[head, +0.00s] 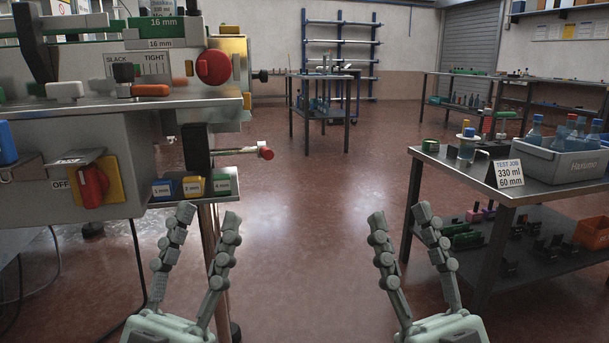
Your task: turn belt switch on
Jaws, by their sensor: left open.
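A red rotary switch knob (93,186) on a yellow plate (115,180) is on the front of the grey machine at the left. The word OFF is printed to its left. A grey flap (75,157) juts out just above and covers part of the plate's top. I cannot tell exactly where the knob points. My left gripper (208,216) is open and empty, to the right of the switch and apart from it. My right gripper (400,216) is open and empty, further right over the floor.
A red mushroom button (213,67) and a SLACK/TIGHT lever panel (138,68) are higher on the machine. A small shelf (215,185) with labelled blocks sticks out right of the switch. A bench (450,170) with bottles stands right. The middle floor is clear.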

